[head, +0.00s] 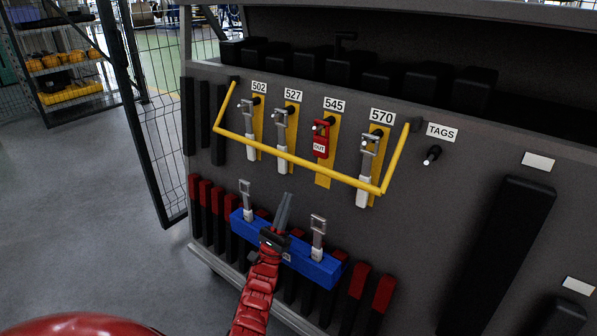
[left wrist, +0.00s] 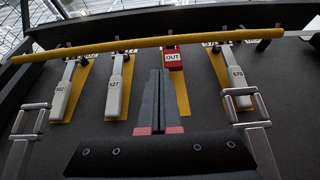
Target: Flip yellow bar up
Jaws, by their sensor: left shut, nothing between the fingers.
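The yellow bar (head: 300,161) is a U-shaped rail on the dark panel. Its side arms run up to brackets at the upper left and right. It hangs down, its long crosspiece passing in front of the hanging tools. In the left wrist view the bar (left wrist: 130,44) crosses the top of the picture. My left gripper (head: 286,209) is shut and empty, pointing up, below the crosspiece and in front of the blue holder. Its fingers show in the left wrist view (left wrist: 160,100), apparently apart from the bar. My right gripper is not in view.
Grey-handled tools and a red OUT tag (head: 321,145) hang on yellow strips behind the bar. The blue holder (head: 320,269) carries two tools beside my left gripper. A TAGS peg (head: 432,155) is at the right. A mesh fence (head: 150,120) stands at the left.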

